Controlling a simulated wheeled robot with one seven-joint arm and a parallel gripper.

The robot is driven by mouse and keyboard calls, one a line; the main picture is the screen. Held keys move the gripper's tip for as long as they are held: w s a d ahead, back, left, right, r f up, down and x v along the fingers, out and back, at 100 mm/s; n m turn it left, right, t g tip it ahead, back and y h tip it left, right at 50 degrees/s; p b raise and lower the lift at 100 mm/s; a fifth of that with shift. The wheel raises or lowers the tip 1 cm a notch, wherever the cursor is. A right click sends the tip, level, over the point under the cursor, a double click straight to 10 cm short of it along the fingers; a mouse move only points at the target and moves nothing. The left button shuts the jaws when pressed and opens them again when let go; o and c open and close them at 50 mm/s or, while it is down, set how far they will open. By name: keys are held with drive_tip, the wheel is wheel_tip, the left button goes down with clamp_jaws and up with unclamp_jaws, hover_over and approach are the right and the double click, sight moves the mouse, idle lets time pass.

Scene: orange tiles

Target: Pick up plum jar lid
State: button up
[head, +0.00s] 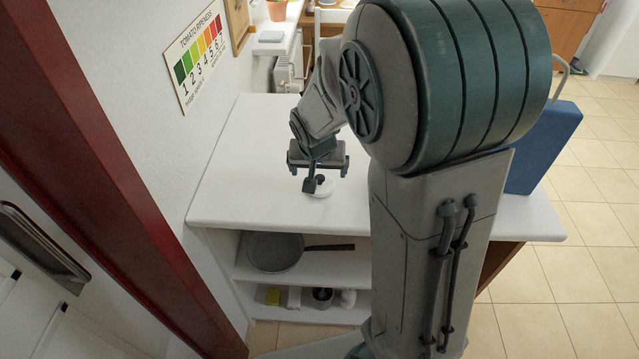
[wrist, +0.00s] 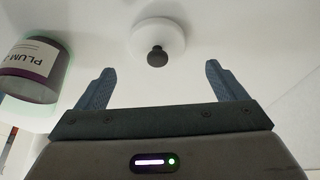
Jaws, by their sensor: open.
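The plum jar lid (wrist: 172,34) is a white disc with a dark round knob in its middle, lying on the white counter. It also shows in the head view as a small white disc (head: 327,189), partly covered by my gripper. My gripper (wrist: 156,82) is open and empty, and the lid's knob lies ahead of the gap between the two fingers. In the head view my gripper (head: 318,168) is low over the counter by the lid. A jar (wrist: 32,66) with a white label reading PLUM stands at the left in the wrist view.
The white countertop (head: 240,180) is mostly clear around the lid. A blue case (head: 545,150) stands at its right end. A pan (head: 274,252) sits on the shelf below. The wall with a tomato ripeness chart (head: 196,58) borders the counter's left side.

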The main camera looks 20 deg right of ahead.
sight(319, 177)
drive_tip(key=shift+s+x, duration=0.2)
drive_tip(key=shift+x, duration=2)
drive_tip(key=shift+d+f, duration=0.1)
drive_tip(key=shift+c, duration=0.3)
drive_tip(key=c, duration=1)
